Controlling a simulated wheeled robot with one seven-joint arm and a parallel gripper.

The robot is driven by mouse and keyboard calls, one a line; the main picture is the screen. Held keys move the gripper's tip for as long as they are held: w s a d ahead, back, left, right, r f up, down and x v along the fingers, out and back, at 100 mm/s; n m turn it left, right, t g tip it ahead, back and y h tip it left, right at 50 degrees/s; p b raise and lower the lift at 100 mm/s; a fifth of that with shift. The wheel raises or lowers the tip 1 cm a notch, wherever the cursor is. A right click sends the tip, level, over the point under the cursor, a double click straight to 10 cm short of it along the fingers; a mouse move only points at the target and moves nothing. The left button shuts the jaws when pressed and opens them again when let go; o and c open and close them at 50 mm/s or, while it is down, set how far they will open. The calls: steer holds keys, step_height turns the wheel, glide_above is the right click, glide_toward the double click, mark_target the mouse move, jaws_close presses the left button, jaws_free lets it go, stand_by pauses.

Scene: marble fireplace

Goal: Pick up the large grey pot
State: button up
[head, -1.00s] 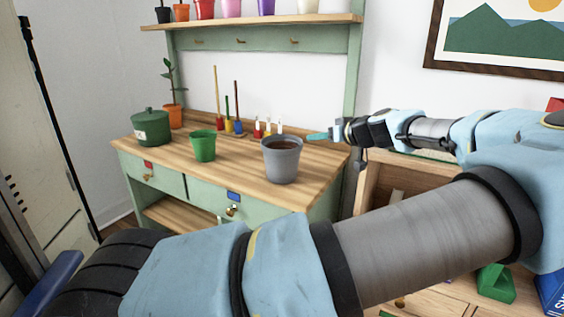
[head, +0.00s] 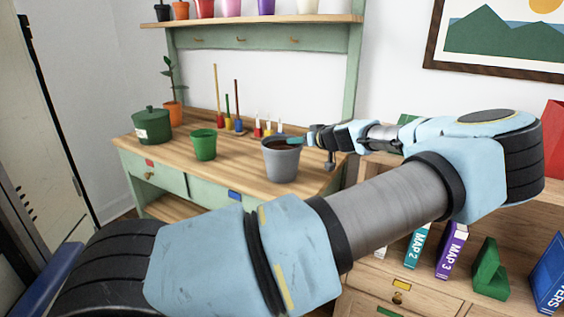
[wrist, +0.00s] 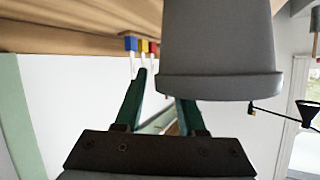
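The large grey pot (head: 281,166) stands upright near the right front of the potting bench and has dark soil inside. My gripper (head: 294,141) reaches in from the right, its teal fingers at the height of the pot's rim, in front of the rim's far right part. In the upside-down wrist view, the pot (wrist: 218,48) is large and close at the top. My gripper (wrist: 163,88) is open there, one finger just left of the pot, the other's tip hidden by the rim. I cannot tell whether a finger touches the pot.
A small green pot (head: 203,144) and a lidded green pot (head: 151,126) stand left on the bench (head: 232,172). Small hand tools (head: 237,122) stand behind. A shelf of coloured pots (head: 250,20) hangs above. A wooden cabinet (head: 440,288) with books stands right.

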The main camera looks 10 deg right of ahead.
steer(key=shift+c, duration=0.2)
jaws_close()
steer(key=shift+a, duration=0.1)
stand_by(1.0)
